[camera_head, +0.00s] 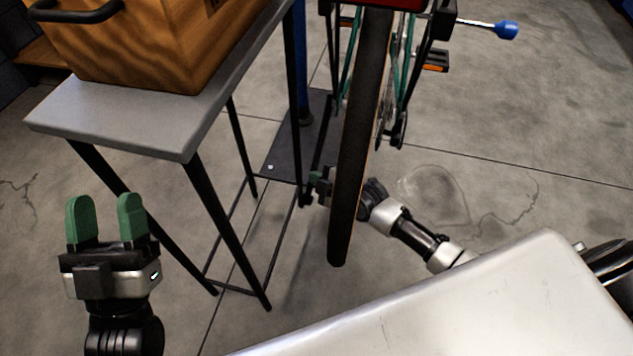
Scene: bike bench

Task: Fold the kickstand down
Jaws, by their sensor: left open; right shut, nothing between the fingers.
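The bike (360,140) stands with its black tyre toward me and green frame tubes behind it. I cannot make out the kickstand with certainty; the tyre and my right gripper cover part of the low area beside the wheel. My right gripper (314,188) is low, just left of the tyre, with its arm passing behind the wheel from the right. Its green fingers are small in view, shut and empty. My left gripper (105,218) is open and empty at the lower left, green fingers pointing up, away from the bike.
A grey-topped table (120,115) with thin black legs carries a wooden box (150,50) left of the bike. A blue post (301,60) rises from a dark base plate (285,155). A blue-tipped rod (507,30) sticks out at the upper right.

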